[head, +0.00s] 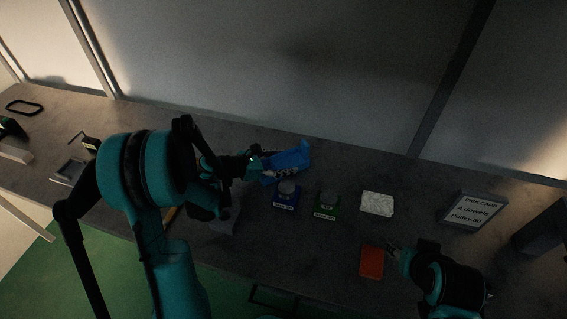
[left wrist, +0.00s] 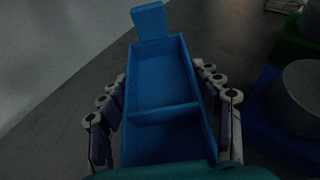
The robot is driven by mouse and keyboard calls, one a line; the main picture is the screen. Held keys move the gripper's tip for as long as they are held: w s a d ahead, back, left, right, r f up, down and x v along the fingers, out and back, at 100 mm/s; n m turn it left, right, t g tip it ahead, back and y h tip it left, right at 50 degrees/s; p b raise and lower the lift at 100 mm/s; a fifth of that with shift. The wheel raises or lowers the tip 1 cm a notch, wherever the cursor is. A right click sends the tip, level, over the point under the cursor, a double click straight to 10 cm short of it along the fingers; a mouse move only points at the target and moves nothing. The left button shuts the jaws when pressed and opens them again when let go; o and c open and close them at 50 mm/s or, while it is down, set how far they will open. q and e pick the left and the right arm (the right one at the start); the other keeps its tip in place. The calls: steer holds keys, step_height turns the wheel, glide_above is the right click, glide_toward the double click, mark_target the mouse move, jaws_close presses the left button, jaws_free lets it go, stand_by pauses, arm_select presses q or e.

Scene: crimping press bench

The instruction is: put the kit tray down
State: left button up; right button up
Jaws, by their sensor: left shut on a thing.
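The kit tray (head: 290,158) is a blue open box on the far part of the grey bench. In the left wrist view the tray (left wrist: 164,78) shows two compartments, both empty, and an upright tab at its far end. My left gripper (head: 262,164) is shut on the tray, with jointed fingers along both long sides. I cannot tell whether the tray's underside touches the bench. My right gripper (head: 394,252) is beside a red-orange block (head: 371,262) at the front right; its finger opening is too small and dark to judge.
A blue holder (head: 286,204) and a green holder (head: 325,212), each with a grey round part, stand just in front of the tray. A white speckled block (head: 377,203) and a pick card (head: 473,211) stand further right. Bare bench lies behind the tray.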

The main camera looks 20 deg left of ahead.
arm_select(q)
steer(key=shift+f, duration=0.2)
steer(key=o, duration=1.3)
steer(key=shift+r, duration=0.1)
steer(key=shift+c, duration=0.2)
